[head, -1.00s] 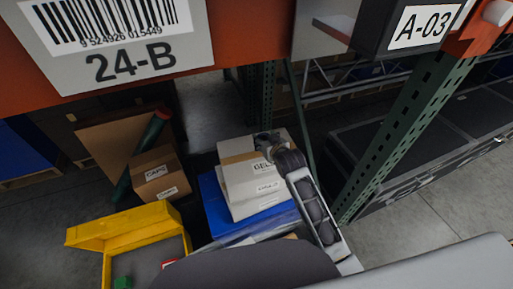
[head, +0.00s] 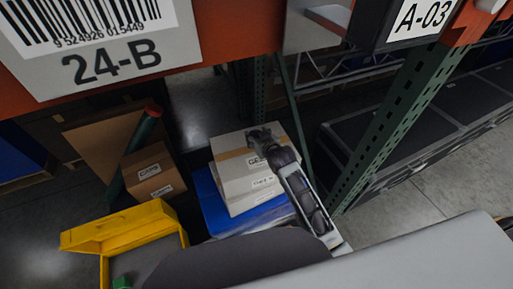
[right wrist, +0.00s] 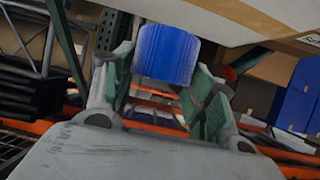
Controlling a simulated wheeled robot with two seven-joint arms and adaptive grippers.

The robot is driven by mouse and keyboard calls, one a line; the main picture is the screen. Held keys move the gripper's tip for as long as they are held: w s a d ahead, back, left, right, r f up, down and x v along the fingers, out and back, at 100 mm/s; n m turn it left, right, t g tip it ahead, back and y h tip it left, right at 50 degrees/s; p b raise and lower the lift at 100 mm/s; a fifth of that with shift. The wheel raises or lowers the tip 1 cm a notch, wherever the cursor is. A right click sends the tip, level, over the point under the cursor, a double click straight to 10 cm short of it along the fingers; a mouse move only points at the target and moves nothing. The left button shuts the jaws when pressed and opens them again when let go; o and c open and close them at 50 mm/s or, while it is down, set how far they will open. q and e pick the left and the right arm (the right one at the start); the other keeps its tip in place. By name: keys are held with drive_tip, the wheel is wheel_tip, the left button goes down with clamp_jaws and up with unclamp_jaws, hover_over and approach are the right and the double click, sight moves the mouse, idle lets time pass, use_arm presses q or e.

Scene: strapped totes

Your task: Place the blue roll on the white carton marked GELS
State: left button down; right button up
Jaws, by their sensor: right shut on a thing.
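The white carton marked GELS (head: 232,172) lies on a blue tote in the head view, with a brown tape strip across it. My right gripper (head: 261,137) is over the carton's far right part in that view. In the right wrist view, the blue roll (right wrist: 166,54) sits between the two fingers of my right gripper (right wrist: 162,75), which is shut on it. A pale box side, likely the carton (right wrist: 262,18), shows close above and right of the roll. Whether roll and carton touch is unclear. The roll is hidden in the head view. My left gripper is not in view.
The blue tote (head: 212,205) is under the carton. A yellow bin (head: 120,226) stands at the lower left, with brown boxes (head: 152,172) behind it. A green rack post (head: 385,125) rises right of my right arm. An orange beam with a 24-B sign (head: 100,50) crosses the top.

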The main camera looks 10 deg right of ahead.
drive_tip(key=shift+f, duration=1.6)
drive_tip(key=shift+f, duration=1.85)
drive_tip(key=shift+f, duration=0.1)
drive_tip(key=o, duration=1)
drive_tip(key=shift+s, duration=0.1)
drive_tip(key=shift+v, duration=5.95)
